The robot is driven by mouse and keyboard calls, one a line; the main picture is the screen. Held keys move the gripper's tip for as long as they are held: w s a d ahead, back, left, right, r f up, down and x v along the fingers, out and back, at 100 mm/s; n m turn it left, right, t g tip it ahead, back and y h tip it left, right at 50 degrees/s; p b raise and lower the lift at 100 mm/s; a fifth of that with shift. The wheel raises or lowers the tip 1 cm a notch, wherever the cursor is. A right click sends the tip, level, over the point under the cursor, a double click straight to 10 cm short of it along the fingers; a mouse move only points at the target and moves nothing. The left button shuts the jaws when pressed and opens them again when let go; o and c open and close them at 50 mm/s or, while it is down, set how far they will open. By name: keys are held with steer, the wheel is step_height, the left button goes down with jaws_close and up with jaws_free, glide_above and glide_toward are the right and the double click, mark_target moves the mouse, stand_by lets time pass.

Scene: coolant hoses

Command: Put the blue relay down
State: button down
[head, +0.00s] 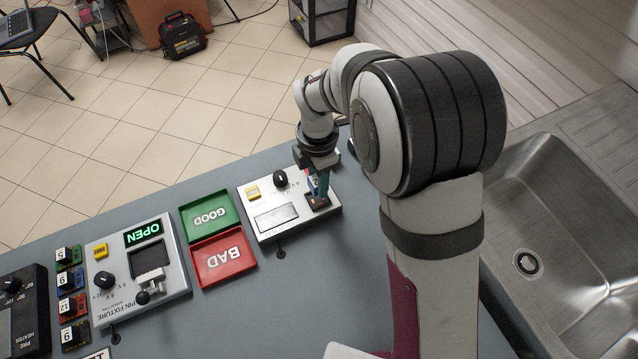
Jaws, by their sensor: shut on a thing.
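My gripper (317,172) points down over the right end of a white test box (290,208). It is shut on a small blue piece (313,187), which I take for the blue relay. The relay is small and mostly hidden by the fingers. Just below it is a dark socket (318,203) on the box. I cannot tell whether the relay touches the socket or sits in it. The box also has a black knob, a yellow label and a display.
A green GOOD tray (209,197) and a red BAD tray (252,268) lie left of the box, both empty. Further left are the pin fixture (111,260) with a lit OPEN sign, several coloured numbered blocks (68,281) and a pre-heater (14,320). A sink (575,230) is right.

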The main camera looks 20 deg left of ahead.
steer(key=shift+f, duration=1.9)
steer(key=shift+f, duration=0.2)
steer(key=shift+c, duration=2.3)
jaws_free()
